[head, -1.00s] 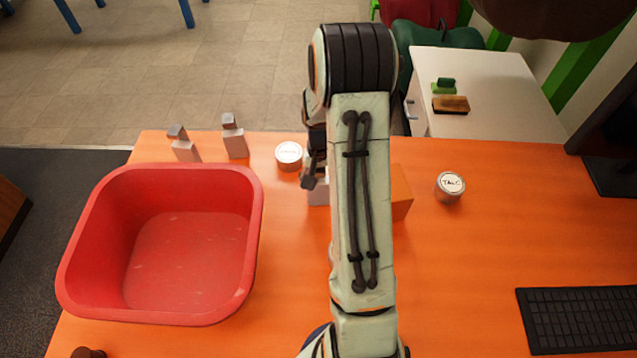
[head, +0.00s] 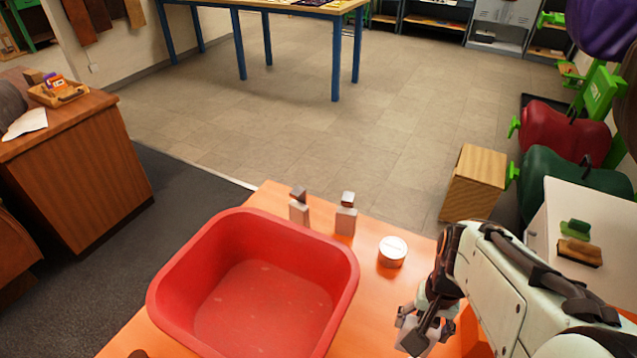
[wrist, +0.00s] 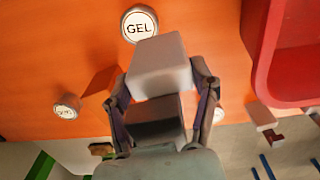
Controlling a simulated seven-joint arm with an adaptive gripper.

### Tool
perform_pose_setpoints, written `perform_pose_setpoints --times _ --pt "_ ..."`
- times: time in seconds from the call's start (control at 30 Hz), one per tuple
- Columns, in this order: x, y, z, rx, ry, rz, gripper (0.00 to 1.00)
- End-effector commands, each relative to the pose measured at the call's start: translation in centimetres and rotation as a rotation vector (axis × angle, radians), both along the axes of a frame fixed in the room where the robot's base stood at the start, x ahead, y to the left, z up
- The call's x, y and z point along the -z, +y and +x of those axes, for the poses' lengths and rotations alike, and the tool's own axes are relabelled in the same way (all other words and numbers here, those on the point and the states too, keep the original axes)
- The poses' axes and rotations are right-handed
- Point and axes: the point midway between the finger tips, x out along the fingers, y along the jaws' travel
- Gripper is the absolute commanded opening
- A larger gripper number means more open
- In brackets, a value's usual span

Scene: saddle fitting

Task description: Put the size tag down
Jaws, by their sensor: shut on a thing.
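My gripper (wrist: 162,88) is shut on a pale grey block with a dark brown end, which I take to be the size tag (wrist: 160,62). One finger lies on each side of it in the wrist view. In the head view my gripper (head: 427,335) is low at the right, over the orange desk and to the right of the red tub. There the tag is mostly lost among the fingers, and I cannot tell whether it touches the desk.
The red tub (head: 170,290) fills the desk's left. Two upright pale blocks (head: 299,212) (head: 346,219) and a white-lidded tin (head: 392,252) stand along the far edge. The wrist view shows a GEL tin (wrist: 139,24) close to the tag and another tin (wrist: 67,106).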

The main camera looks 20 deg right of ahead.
Motion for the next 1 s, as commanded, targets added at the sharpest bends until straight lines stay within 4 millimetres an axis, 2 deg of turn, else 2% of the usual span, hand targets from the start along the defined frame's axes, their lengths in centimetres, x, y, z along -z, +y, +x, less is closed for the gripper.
perform_pose_setpoints --times 0.17,0.37,0.67,0.77,0.87,1.0 --pt "-1.4 -0.1 0.1 -0.001 -0.004 -0.003 0.2" --pt "-4.9 -0.1 0.1 -0.001 -0.005 -0.004 0.2" --pt "-5.5 2.6 5.0 -0.295 0.002 -0.002 0.2" --pt "-5.6 4.5 7.5 -0.452 0.001 -0.003 0.2" --pt "-5.7 7.6 10.5 -0.655 0.002 -0.003 0.2" --pt "-5.6 13.5 14.1 -0.963 0.001 -0.003 0.2"
